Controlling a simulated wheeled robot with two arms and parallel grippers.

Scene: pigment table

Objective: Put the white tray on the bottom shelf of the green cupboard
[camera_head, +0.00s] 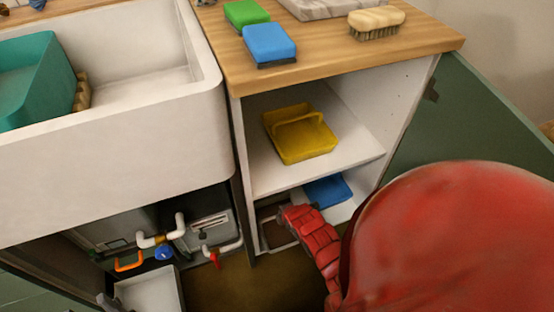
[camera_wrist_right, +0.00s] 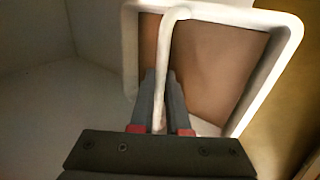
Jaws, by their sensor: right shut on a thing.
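The white tray (camera_wrist_right: 286,52) has a thick white rim, a raised handle and an inside that looks brown. In the head view it (camera_head: 283,246) is low at the left part of the bottom compartment of the green cupboard (camera_head: 467,118). My right gripper (camera_wrist_right: 162,105) is shut on its handle; in the head view my red right arm hides much of this. The bottom shelf (camera_head: 343,211) is white and partly hidden by my arm. I cannot tell whether the tray touches it.
A blue tray (camera_head: 327,190) lies on the bottom shelf, right of the white tray. A yellow tray (camera_head: 305,145) stands on the shelf above. The cupboard door is open at the right. Pipes (camera_head: 160,237) and a white bin (camera_head: 150,291) are under the sink (camera_head: 110,165).

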